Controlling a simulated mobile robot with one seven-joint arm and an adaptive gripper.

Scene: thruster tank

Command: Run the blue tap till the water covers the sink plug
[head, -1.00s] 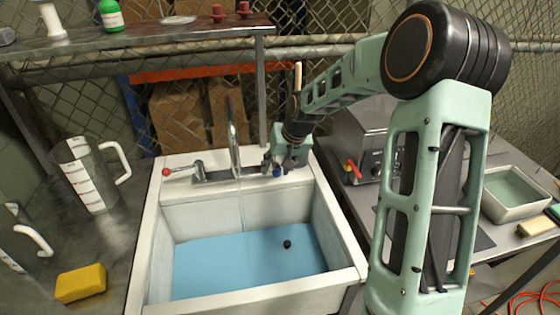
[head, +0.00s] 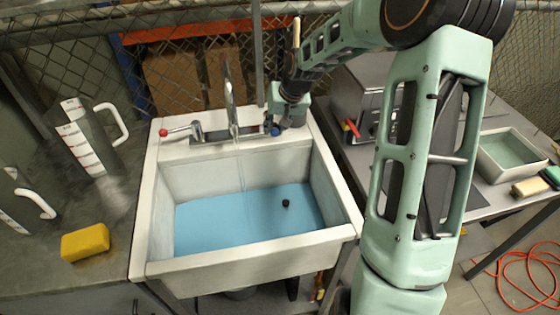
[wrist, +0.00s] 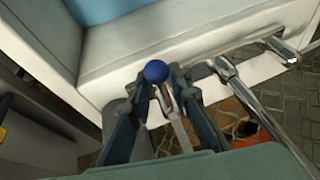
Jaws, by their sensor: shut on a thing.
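The white sink (head: 247,265) holds blue water (head: 240,222) across its bottom. The black sink plug (head: 286,203) shows as a small dark knob against the water, right of centre; I cannot tell whether it is covered. A thin stream (head: 241,172) falls from the chrome spout (head: 231,105). The blue tap (head: 276,130) is at the sink's back right, and its blue ball (wrist: 156,71) shows in the wrist view. My gripper (head: 279,124) is shut on the blue tap's lever, its fingers (wrist: 168,86) on either side, just behind the ball.
The red tap (head: 165,132) is at the back left. A grey box (head: 362,95) and a tray (head: 482,160) are on the right table. An orange cable (head: 527,275) lies on the floor.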

